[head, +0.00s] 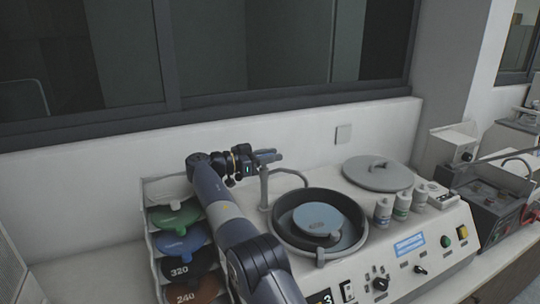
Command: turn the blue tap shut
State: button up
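A grey tap post (264,190) with a curved spout (292,172) stands on the machine's back left, beside the round bowl. My gripper (266,156) is at the top of this post, reached from the left by my arm. It covers the tap's top, and no blue handle can be made out clearly. The fingers are too small and overlapped to tell whether they are open or shut, or whether they touch the tap.
The black bowl (348,249) holds a light-blue disc (317,219). A rack of coloured discs (181,244) is at left, close to my arm. The wall (95,190) is just behind.

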jog(key=shift+w+a+f, duration=0.1)
jog(key=shift+w, duration=0.05)
dwell(0.3)
jog(key=b, duration=0.2)
jog(key=shift+f+t+b, duration=0.15)
jog(key=shift+t+b, duration=0.15)
jog(key=shift+b, duration=0.1)
jog(key=n+t+y+b, duration=0.1)
jog(key=n+t+b, duration=0.1)
jog(key=b, duration=0.5)
jog(key=shift+w, duration=0.15)
jog(key=n+t+y+b, duration=0.2)
jog(key=t+y+b, duration=0.1)
jog(key=b, duration=0.6)
jog(key=shift+w+a+n+t, duration=0.1)
jog(key=shift+w+n+t, duration=0.05)
jog(key=shift+n+t, duration=0.2)
